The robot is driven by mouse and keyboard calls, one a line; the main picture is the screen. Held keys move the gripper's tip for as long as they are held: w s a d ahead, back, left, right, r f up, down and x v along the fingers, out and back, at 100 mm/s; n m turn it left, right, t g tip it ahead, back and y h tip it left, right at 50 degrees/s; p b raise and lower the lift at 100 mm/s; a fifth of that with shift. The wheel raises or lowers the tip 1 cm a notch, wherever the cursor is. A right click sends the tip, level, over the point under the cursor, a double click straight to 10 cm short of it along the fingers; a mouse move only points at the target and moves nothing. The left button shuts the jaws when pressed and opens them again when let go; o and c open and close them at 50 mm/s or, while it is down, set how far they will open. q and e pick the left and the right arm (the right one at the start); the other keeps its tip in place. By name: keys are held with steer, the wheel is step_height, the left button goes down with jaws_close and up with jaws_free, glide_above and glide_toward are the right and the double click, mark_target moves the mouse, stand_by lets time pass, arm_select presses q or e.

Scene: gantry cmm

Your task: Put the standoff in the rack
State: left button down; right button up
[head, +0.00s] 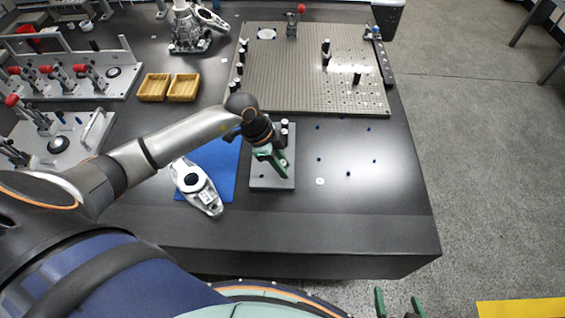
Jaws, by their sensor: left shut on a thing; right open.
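The rack (258,183) looks like a small dark grey block near the front middle of the table. Short black-and-white standoffs (284,128) stand at its back right. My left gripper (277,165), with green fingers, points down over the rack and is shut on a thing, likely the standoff. The fingers and wrist hide the held piece, so I cannot tell whether it touches the rack. My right gripper (399,304) is open and empty, low beyond the table's front edge, at the bottom of the view.
A blue mat (225,170) and a silver bracket-like part (197,187) lie left of the rack. A large perforated plate (290,85) with several posts lies behind. The table's right front is mostly clear.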

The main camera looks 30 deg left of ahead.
arm_select(q)
steer(key=shift+f+b, duration=0.45)
steer(key=shift+f, duration=0.5)
stand_by(0.3)
steer(key=c, duration=0.6)
jaws_free()
steer(key=v, duration=1.2)
steer(key=shift+r+p, duration=0.25)
steer(key=shift+p, duration=0.2)
steer(key=shift+s+a, duration=0.1)
